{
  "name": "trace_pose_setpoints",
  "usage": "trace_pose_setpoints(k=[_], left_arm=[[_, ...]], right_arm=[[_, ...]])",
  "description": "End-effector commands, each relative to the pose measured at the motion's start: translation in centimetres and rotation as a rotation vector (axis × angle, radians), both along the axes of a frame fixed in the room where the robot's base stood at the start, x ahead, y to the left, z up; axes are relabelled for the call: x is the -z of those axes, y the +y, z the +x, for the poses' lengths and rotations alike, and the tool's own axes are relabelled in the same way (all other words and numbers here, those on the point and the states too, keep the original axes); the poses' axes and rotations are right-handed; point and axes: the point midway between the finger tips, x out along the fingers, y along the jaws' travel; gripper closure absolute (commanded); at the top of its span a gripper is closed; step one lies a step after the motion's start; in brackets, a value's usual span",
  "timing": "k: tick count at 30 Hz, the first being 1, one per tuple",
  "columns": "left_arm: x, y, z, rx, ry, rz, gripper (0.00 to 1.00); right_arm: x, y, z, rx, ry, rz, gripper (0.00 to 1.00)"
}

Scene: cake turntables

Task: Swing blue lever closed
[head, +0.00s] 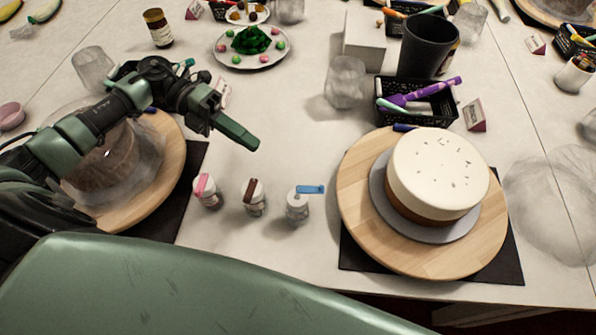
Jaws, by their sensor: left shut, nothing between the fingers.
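The blue lever (312,189) sits on top of a small white container (297,208) between the two turntables. The lever sticks out to the right past the container's lid. Two similar containers stand to its left, one with a pink lever (202,184) and one with a brown lever (250,190); these levers lie over their own lids. My left gripper (248,144) is shut and empty, above and behind the brown and blue levers, touching none of them. My right gripper is out of view.
A wooden turntable (358,210) with a white-topped cake (440,172) stands close on the right. Another turntable (172,160) with a clear-domed cake is under my left arm. A black basket of pens (440,108) and a dark cup (425,45) stand behind. Table around the containers is clear.

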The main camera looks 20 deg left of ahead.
Motion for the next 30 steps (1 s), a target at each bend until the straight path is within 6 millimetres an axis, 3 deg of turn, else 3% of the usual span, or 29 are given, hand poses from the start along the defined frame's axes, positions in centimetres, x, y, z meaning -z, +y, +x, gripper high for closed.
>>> trace_pose_setpoints(k=[5,21,30], left_arm=[[0.3,-1.6,-0.2,0.003,0.001,-0.003,1.0],[2.7,-11.6,-1.3,0.001,0.0,-0.003,1.0],[3.1,-13.4,-1.5,0.0,0.0,0.0,1.0]], right_arm=[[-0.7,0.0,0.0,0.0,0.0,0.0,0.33],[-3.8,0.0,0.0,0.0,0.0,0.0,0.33],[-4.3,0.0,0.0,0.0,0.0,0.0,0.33]])
